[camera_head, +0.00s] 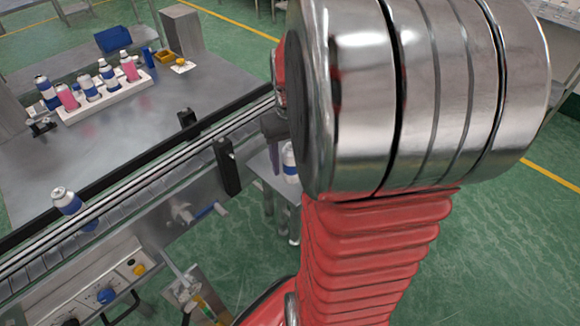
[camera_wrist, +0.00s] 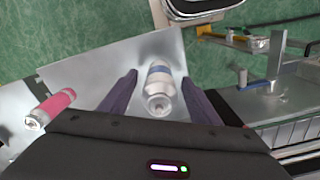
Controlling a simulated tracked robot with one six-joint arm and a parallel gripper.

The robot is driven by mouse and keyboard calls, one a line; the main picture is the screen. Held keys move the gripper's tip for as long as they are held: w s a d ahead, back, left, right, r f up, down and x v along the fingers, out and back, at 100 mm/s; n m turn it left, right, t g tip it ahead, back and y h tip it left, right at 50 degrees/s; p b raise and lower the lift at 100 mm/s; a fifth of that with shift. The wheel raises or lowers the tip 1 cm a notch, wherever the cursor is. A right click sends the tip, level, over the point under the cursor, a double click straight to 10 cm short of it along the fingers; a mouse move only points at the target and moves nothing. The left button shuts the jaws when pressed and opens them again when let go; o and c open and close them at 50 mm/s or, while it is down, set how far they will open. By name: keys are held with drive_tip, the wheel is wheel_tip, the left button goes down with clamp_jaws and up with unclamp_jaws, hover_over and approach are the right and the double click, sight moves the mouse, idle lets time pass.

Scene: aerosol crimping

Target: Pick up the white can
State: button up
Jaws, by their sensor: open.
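In the wrist view a white can (camera_wrist: 160,92) with a blue band stands on a grey metal surface (camera_wrist: 85,62). My gripper (camera_wrist: 159,79) is open, with one dark finger on each side of the can and visible gaps between. In the head view the white can (camera_head: 290,162) shows only in part at the edge of my arm, on a small metal table (camera_head: 262,172). One dark finger of my gripper shows beside it there; the rest is hidden behind my arm.
In the head view, a conveyor (camera_head: 150,177) carries another white-and-blue can (camera_head: 66,200). A white rack (camera_head: 108,101) holds several cans on the large table (camera_head: 110,150) behind it.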

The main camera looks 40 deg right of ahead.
drive_tip(key=shift+f, duration=0.9)
drive_tip(key=shift+c, duration=0.3)
drive_tip(key=c, duration=1.1)
